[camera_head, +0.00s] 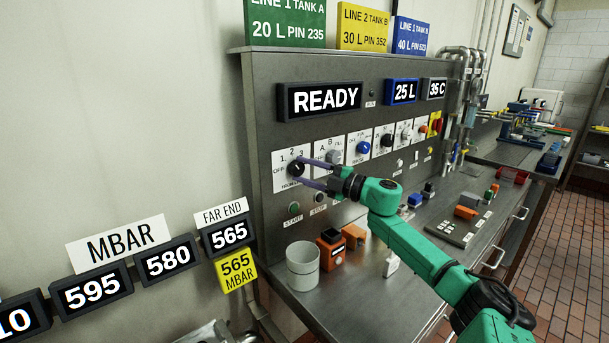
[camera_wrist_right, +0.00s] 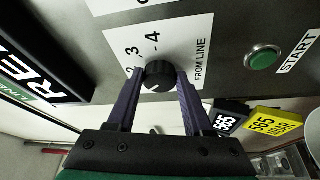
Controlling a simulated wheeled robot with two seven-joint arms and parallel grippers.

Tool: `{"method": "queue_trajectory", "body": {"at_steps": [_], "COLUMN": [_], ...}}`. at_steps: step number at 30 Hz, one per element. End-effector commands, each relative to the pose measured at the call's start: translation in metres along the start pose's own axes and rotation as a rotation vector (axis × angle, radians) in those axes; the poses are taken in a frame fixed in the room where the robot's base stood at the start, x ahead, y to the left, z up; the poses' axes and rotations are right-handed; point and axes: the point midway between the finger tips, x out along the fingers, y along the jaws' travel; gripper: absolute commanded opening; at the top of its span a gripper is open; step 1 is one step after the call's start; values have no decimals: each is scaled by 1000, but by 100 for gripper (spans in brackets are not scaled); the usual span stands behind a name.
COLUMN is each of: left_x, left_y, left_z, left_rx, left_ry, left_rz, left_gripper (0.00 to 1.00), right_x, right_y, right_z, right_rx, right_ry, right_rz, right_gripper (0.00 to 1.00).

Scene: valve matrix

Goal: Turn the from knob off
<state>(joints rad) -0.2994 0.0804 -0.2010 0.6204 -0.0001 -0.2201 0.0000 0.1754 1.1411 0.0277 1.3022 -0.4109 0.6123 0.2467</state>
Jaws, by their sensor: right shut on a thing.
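The from knob (camera_head: 296,169) is a round black dial on a white plate, at the left end of the row of dials on the grey control panel. Its plate has the positions OFF and 1 to 4. In the right wrist view the knob (camera_wrist_right: 159,74) sits above the words FROM LINE. My right gripper (camera_head: 303,171) reaches it from the right, its purple fingers shut on the knob, one on each side. The wrist view shows the fingertips (camera_wrist_right: 160,76) against the knob's rim. My left gripper is not in view.
More dials (camera_head: 363,147) run along the panel to the right. A green START button (camera_head: 294,208) is below the knob. A READY display (camera_head: 325,101) is above. A white cup (camera_head: 302,266) and orange blocks (camera_head: 353,236) stand on the metal bench beneath my arm.

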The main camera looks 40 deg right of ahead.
Motion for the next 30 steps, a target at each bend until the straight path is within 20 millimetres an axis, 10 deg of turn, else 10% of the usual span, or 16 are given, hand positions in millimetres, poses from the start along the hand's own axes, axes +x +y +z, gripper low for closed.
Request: {"method": "queue_trajectory", "body": {"at_steps": [30], "left_x": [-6], "left_y": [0], "left_z": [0], "left_rx": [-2], "left_ry": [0], "left_rz": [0], "left_gripper": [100], "right_x": [2], "right_y": [8], "right_z": [-4], "right_rx": [-798], "right_ry": [1], "right_rz": [-334], "right_gripper": [0]}}
